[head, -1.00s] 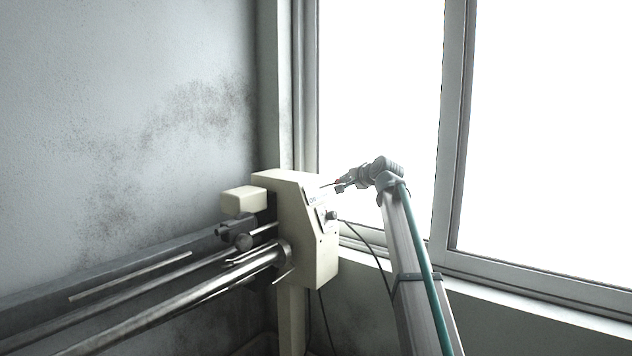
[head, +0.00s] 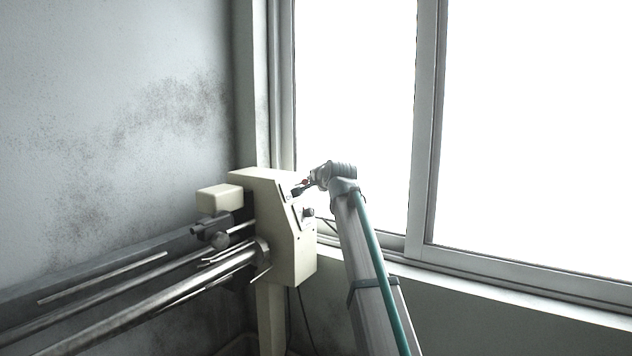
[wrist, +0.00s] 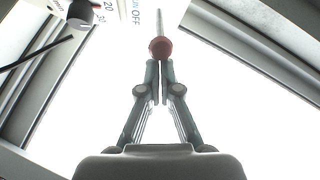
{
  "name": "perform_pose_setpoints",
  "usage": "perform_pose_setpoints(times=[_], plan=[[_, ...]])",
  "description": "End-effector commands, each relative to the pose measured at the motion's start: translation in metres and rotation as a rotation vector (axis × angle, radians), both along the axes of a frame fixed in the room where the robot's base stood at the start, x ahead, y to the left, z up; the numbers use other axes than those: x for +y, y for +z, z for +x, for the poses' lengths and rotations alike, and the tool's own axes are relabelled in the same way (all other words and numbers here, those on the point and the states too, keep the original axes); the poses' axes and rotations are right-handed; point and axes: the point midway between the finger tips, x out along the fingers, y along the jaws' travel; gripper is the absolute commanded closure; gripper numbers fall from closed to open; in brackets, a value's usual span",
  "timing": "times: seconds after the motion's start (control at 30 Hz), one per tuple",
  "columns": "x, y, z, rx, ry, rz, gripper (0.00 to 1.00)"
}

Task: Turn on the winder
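The winder (head: 276,185) is a cream machine head on a post. In the wrist view its panel (wrist: 118,14) carries an ON/OFF label, some numbers and a dark dial (wrist: 82,14). A thin metal switch lever with a red ball end (wrist: 160,48) points from the panel toward my gripper. My gripper (wrist: 160,64) has its two fingers brought together, with only a thin gap between them. The red ball is right at the fingertips, in line with them; I cannot tell whether they touch. In the head view my gripper (head: 300,188) is at the winder's upper sloped face.
Long metal rails (head: 150,300) run from the winder toward the lower left. A window (head: 425,130) stands behind my arm, with a sill below. A dark cable hangs by the winder. A grey stained wall is on the left.

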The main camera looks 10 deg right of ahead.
Motion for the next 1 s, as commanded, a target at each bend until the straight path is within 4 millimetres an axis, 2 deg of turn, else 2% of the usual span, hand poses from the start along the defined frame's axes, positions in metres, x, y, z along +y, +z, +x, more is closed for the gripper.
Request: perform_pose_setpoints(times=[0.13,0.67,0.83,1.0], plan=[[0.006,-0.003,-0.004,0.006,0.009,0.004,1.0],[0.008,-0.003,-0.005,0.009,0.014,0.006,1.0],[-0.003,0.003,-0.002,0.007,0.011,0.006,1.0],[-0.025,0.015,0.004,0.004,0.007,0.006,1.0]])
